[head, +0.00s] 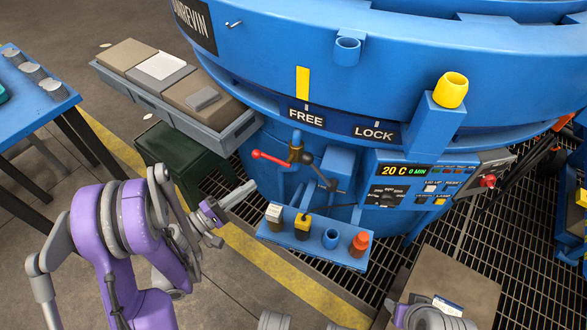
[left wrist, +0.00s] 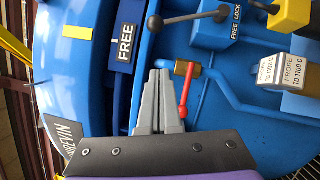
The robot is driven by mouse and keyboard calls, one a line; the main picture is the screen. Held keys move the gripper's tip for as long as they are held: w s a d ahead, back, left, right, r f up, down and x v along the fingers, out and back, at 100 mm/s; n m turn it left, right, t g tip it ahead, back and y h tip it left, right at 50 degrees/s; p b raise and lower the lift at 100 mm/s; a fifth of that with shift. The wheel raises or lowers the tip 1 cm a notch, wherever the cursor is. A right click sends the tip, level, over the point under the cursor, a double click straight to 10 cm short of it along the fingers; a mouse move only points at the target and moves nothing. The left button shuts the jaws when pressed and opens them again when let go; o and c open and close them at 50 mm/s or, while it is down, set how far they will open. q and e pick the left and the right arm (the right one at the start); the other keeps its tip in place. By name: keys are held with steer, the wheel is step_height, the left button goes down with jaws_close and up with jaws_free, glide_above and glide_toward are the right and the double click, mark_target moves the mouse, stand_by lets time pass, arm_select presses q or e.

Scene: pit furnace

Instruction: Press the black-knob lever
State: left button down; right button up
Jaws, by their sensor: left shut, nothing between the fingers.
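The black-knob lever is a thin grey rod with a dark round knob. In the head view its knob (head: 306,158) is close to the brass valve on the blue furnace. In the left wrist view the knob (left wrist: 155,23) shows clearly, and the rod runs right to a blue box (left wrist: 213,30) labelled FREE and LOCK. My left gripper (head: 252,186) is shut and empty, left of and below the lever in the head view. In the left wrist view its fingertips (left wrist: 160,72) are apart from the knob. My right gripper is not in view.
A red-handled lever (head: 268,158) on a brass valve (head: 296,143) lies close by; it shows beside my fingers in the left wrist view (left wrist: 185,95). A blue shelf (head: 312,247) with probes and plugs juts out below. A control panel (head: 405,185) is to the right.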

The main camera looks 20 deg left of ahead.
arm_select(q)
steer(key=shift+a, duration=0.15)
steer(key=s+d+x, duration=0.1)
steer(key=d+x, duration=0.1)
steer(key=x, duration=1)
steer(key=shift+d+r, duration=0.35)
steer(key=shift+r, duration=0.1)
